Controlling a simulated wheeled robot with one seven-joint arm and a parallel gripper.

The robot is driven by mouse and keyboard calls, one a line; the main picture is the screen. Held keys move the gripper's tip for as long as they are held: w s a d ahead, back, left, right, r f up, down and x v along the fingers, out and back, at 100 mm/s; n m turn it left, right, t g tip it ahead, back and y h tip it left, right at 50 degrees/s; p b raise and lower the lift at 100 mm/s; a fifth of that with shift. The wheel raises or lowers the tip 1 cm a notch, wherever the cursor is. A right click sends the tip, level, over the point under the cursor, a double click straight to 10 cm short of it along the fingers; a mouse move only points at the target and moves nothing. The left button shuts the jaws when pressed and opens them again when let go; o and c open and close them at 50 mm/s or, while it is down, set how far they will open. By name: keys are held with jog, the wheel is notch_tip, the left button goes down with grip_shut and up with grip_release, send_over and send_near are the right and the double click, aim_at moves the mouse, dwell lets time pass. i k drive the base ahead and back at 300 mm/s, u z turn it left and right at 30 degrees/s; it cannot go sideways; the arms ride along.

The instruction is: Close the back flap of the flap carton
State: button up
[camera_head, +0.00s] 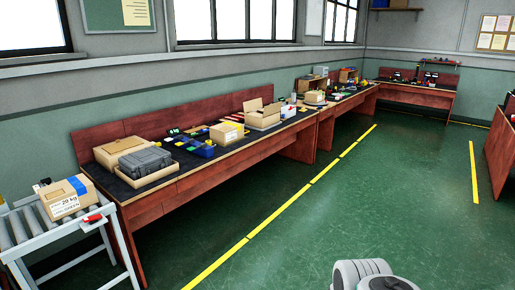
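An open tan carton (263,117) stands on the long workbench, left of the picture's middle. Some of its flaps stick up, and the back one seems to stand raised; the carton is small here, so the exact flap angles cannot be told. A second tan cardboard piece (117,148) stands open at the near left end of the bench, with a dark grey case (146,161) in front of it. My gripper's fingers do not show. A white rounded part of my own body is at the bottom edge, across the floor from the bench.
A closed carton (227,132) and blue bins (199,148) stand between the two open ones. A roller conveyor (40,238) with a labelled box (66,197) is at the left. The green floor (330,215) before the bench is clear, with yellow lines.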

aim_at(252, 105)
jog(key=u, duration=0.1)
jog(key=i, duration=4.2)
jog(key=u, duration=0.25)
jog(key=k, duration=0.55)
jog(key=z, duration=0.7)
jog(key=i, duration=0.6)
jog(key=z, duration=0.5)
jog(key=i, duration=1.65)
jog(key=u, duration=0.85)
